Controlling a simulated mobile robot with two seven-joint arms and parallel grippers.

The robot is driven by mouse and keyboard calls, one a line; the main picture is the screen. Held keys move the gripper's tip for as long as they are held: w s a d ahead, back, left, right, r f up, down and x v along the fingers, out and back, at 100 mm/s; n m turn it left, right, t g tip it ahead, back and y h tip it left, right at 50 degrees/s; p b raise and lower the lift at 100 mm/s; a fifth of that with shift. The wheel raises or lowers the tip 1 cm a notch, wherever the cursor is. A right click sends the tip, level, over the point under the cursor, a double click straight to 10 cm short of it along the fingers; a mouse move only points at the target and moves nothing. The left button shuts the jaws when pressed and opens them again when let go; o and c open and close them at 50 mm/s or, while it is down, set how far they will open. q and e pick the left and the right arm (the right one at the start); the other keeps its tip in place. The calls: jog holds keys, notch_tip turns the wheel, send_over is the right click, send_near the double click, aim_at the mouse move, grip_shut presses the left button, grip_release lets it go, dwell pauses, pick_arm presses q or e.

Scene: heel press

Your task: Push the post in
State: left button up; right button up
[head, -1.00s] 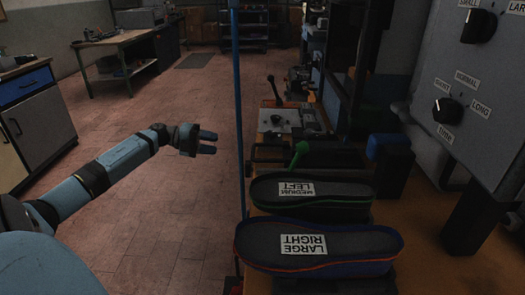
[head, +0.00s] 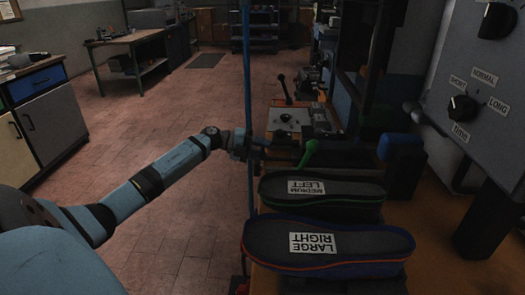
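A green-knobbed post (head: 309,152) leans up at the near end of the machine, just behind the insoles. A blue block (head: 400,148) on a dark mount stands to its right. I cannot tell for certain which of these is the task's post. My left gripper (head: 259,148) is left of the green knob, at the thin upright blue pole (head: 247,80), and apart from the knob. Its fingers are small and dark against the machine, so their gap is unclear. My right gripper is not in view.
Two dark soles, medium left (head: 325,188) and large right (head: 330,248), lie in front of the green knob. A grey control box (head: 470,85) with dials stands at the right. A black-knobbed lever (head: 284,88) stands farther back. The floor at the left is clear.

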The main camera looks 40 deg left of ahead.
pick_arm(q)
jog(key=shift+d, duration=0.1)
grip_shut()
jog(key=x, duration=0.1)
jog(key=p+x, duration=0.1)
jog(key=x, duration=0.1)
jog(key=shift+w+d+r, duration=0.25)
jog(key=shift+w+r, duration=0.05)
jog(key=shift+r, duration=0.05)
jog(key=shift+w+d+f, duration=0.1)
jog(key=shift+w+d, duration=0.05)
jog(key=shift+d, duration=0.05)
grip_release()
jog(key=shift+a, duration=0.1)
jog(key=p+v, duration=0.1)
jog(key=v, duration=1.2)
jog(key=shift+s+a, duration=0.2)
jog(key=shift+s, duration=0.1)
